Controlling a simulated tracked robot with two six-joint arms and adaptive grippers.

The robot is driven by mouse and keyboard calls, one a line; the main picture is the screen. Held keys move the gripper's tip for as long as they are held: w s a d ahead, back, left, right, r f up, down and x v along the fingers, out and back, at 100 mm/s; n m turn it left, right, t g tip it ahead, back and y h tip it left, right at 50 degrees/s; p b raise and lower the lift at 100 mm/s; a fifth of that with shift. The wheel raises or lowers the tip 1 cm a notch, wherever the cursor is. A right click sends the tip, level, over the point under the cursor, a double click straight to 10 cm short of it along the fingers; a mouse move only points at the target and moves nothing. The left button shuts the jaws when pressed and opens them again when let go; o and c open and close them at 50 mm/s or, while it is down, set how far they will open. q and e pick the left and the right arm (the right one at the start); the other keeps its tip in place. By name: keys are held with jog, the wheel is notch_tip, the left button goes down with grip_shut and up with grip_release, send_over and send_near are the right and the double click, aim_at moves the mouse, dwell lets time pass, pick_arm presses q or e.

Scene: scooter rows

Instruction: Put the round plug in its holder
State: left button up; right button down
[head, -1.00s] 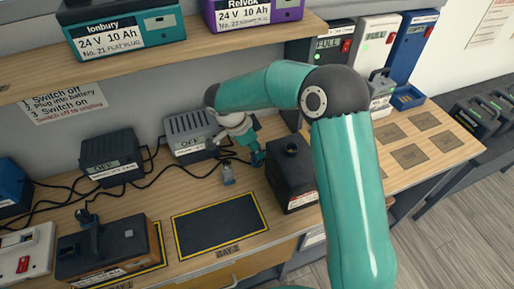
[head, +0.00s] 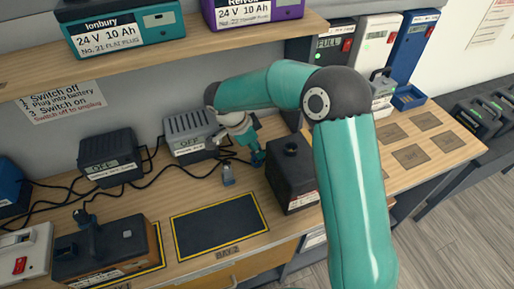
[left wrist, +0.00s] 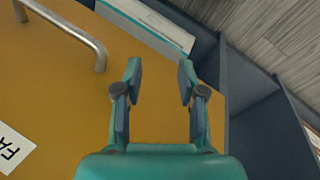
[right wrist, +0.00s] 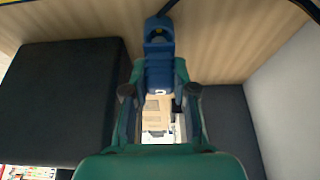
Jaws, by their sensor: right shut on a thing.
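My right gripper (head: 250,147) is low over the bench, beside the dark battery-like box (head: 290,172). In the right wrist view, my right gripper (right wrist: 160,82) is shut on a blue plug (right wrist: 158,58), which I take for the round plug. A dark cable runs close to its far end. Whether the plug touches anything is unclear. A small grey-blue fitting (head: 228,176), possibly a holder, stands on the bench left of the gripper; I cannot tell for sure. My left gripper (left wrist: 160,76) is open and empty, before a yellow-orange drawer front (left wrist: 60,95).
Two grey chargers (head: 109,158) (head: 190,137) stand along the wall with black cables between. A dark battery (head: 105,250) with a plug on top is at the front left. An empty dark bay mat (head: 220,225) lies at the front middle. A shelf (head: 150,62) overhangs the bench.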

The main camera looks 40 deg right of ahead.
jog(key=shift+f+b, duration=0.9)
jog(key=shift+b, duration=0.15)
jog(key=c, duration=0.9)
grip_release()
jog(key=shift+o, duration=0.2)
jog(key=shift+r, duration=0.15)
jog(key=v, duration=0.7)
jog(key=shift+x, duration=3.65)
jog(key=shift+a+r, duration=0.1)
jog(key=shift+a, duration=0.05)
